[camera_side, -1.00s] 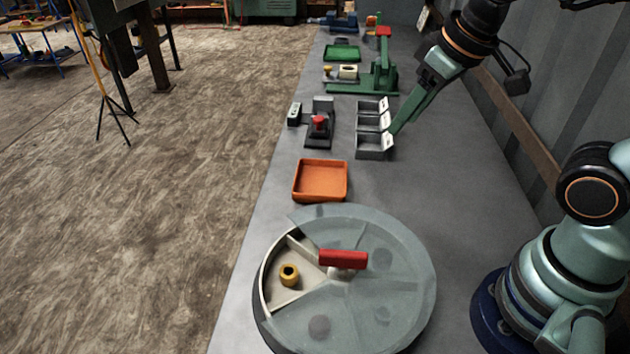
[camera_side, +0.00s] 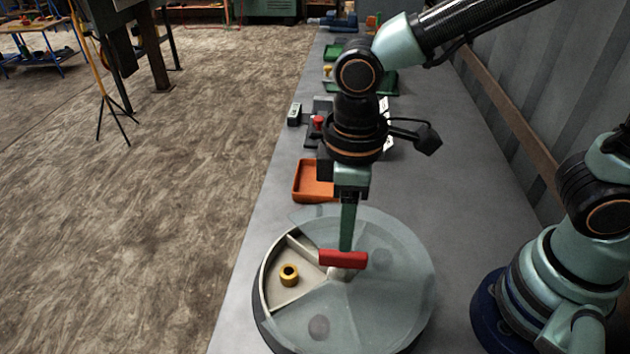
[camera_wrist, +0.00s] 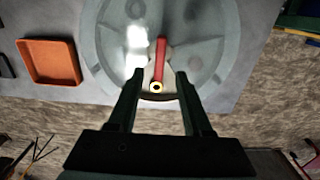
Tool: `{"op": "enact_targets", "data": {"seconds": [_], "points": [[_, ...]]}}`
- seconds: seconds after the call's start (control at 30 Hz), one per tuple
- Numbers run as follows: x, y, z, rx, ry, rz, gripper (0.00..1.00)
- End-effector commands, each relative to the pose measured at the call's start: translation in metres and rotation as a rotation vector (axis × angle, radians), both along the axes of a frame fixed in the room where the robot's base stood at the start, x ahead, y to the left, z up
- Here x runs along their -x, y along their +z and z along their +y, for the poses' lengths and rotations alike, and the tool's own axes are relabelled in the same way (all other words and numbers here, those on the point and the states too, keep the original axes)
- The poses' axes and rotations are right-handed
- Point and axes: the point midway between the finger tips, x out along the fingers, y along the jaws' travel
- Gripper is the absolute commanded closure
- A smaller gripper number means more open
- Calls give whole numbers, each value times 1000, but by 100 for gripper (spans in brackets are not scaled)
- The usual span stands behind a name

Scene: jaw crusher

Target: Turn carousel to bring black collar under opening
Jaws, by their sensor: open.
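The round carousel (camera_side: 385,310) lies under a frosted clear cover, with a wedge-shaped opening at its left. A brass-coloured collar (camera_side: 289,273) sits in the compartment at the opening; it also shows in the wrist view (camera_wrist: 156,87). The red handle bar (camera_side: 343,259) stands at the carousel's centre and shows in the wrist view (camera_wrist: 160,58). Dark blurred shapes show through the cover, one of them at the front (camera_side: 319,327); I cannot tell which is the black collar. My gripper (camera_side: 346,243) points down at the handle, open; in the wrist view its fingers (camera_wrist: 157,80) straddle the handle's line. Contact cannot be told.
An orange tray (camera_side: 310,181) lies just behind the carousel, partly hidden by my gripper. A device with a red button (camera_side: 318,122) and a small grey box (camera_side: 294,115) stand farther back. The bench right of the carousel is clear up to my base.

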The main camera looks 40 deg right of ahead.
Motion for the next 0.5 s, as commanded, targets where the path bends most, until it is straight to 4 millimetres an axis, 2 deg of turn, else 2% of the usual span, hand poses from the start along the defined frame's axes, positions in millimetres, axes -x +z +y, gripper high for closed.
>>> {"op": "enact_targets", "data": {"seconds": [0.03, 0.2, 0.33, 0.5], "points": [[1, -11, -1, 4, -1, 5, 50], [1, -40, -1, 3, -1, 4, 50], [0, -53, -1, 2, -1, 2, 50], [0, -61, 0, 0, -1, 0, 50]]}}
